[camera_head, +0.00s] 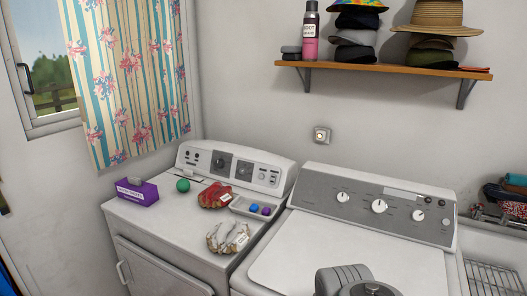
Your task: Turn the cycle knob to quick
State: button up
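The left-hand machine (150,222) has a white and dark panel with a dark round dial (218,163). The labels and pointer marks are too small to read, so I cannot tell which knob is the cycle knob or where it points. A grey part of my arm shows at the bottom, in front of the right machine. My gripper's fingers are not in view.
On the left machine lie a purple box (137,192), a green ball (183,185), red gloves (214,195), pale gloves (228,237) and a small tray (238,207) with balls. A shelf (390,69) with hats hangs above. A wire rack (493,279) stands at right.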

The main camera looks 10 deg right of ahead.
aim_at(378, 206)
jog(key=u, duration=1.3)
jog(key=k, duration=1.15)
jog(key=z, duration=1.55)
jog(key=i, duration=0.5)
jog(key=u, duration=0.1)
